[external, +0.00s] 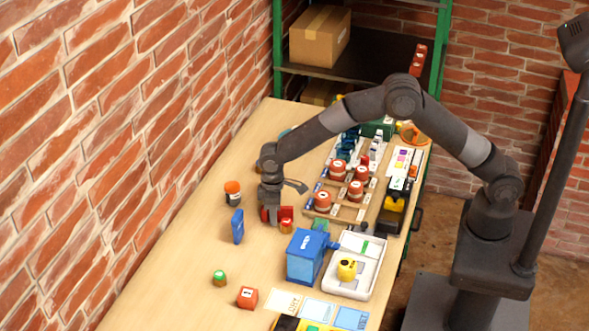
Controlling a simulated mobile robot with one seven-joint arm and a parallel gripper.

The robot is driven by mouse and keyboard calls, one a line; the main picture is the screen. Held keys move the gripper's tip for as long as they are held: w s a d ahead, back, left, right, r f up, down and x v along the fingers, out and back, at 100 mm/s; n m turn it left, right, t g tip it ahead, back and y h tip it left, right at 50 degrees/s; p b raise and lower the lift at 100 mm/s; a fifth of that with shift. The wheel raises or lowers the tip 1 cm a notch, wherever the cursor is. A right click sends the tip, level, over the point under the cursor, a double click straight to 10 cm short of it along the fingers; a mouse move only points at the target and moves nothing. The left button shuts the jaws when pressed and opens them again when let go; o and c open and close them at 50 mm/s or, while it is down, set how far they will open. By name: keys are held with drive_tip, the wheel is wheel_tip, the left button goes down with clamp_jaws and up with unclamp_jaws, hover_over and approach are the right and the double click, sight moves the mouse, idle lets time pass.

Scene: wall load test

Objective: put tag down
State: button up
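My gripper (275,217) points down near the wooden table's middle, left of the tray of red-topped pieces. Red shows on both sides of its tip, and I cannot tell whether this is a tag, another object or part of the fingers. The finger gap is hidden, so a hold cannot be made out. A small red-orange piece (287,227) is just right of and below the tip. A thin blue plate (237,226) stands upright to the left, apart from the gripper. No object is clearly recognisable as the tag.
A blue box (306,256) and a white tray (376,286) with a yellow item stand at front right. An orange-capped jar (232,193) is left of the gripper. A red block (247,297) and green-topped piece (219,278) sit in front. The brick wall borders the left.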

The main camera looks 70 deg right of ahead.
clamp_jaws()
drive_tip(key=shift+r, duration=0.15)
